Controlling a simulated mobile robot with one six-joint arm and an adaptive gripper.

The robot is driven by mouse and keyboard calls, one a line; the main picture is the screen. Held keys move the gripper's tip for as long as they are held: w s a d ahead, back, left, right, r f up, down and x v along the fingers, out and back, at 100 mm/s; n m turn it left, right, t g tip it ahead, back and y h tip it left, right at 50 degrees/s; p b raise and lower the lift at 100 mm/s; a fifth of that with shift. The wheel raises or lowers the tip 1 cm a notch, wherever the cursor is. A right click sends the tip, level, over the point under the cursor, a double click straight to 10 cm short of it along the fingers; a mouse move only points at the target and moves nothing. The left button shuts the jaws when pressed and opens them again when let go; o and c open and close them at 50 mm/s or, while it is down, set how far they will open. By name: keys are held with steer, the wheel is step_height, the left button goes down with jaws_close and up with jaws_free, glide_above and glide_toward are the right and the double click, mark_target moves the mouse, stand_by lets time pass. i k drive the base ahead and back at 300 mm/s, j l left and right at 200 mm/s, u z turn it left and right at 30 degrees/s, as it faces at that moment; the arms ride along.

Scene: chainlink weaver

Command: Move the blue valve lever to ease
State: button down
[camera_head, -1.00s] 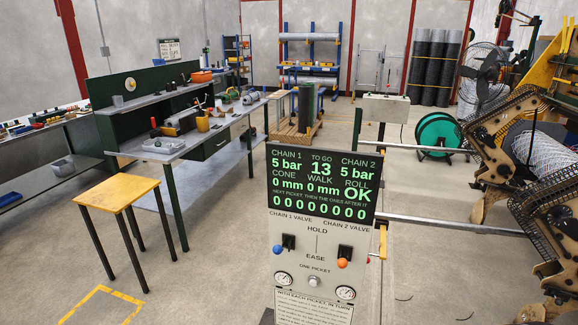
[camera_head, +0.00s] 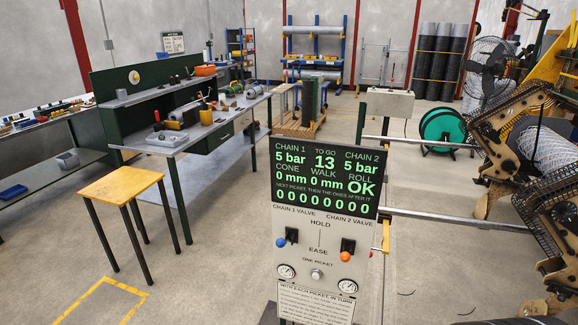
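The blue valve lever (camera_head: 281,242) is on the grey control panel (camera_head: 318,258), under the label CHAIN 1 VALVE. Its blue knob sits left of and slightly below its black mount, about between the HOLD and EASE labels. I cannot tell its exact setting. The orange valve lever (camera_head: 345,257) is to its right under CHAIN 2 VALVE, with its knob lower, just below its mount. The display (camera_head: 325,180) above reads 5 bar for both chains, 13 to go, 0 mm cone, 0 mm walk and roll OK. My gripper is not in view.
A yellow-topped stool (camera_head: 122,184) stands left of the panel, with a workbench (camera_head: 200,138) of tools behind it. The weaving machine (camera_head: 535,150) fills the right side, and a steel bar (camera_head: 450,222) runs from it towards the panel. Floor between stool and panel is clear.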

mark_target(280, 243)
steer(key=i+j, duration=0.8)
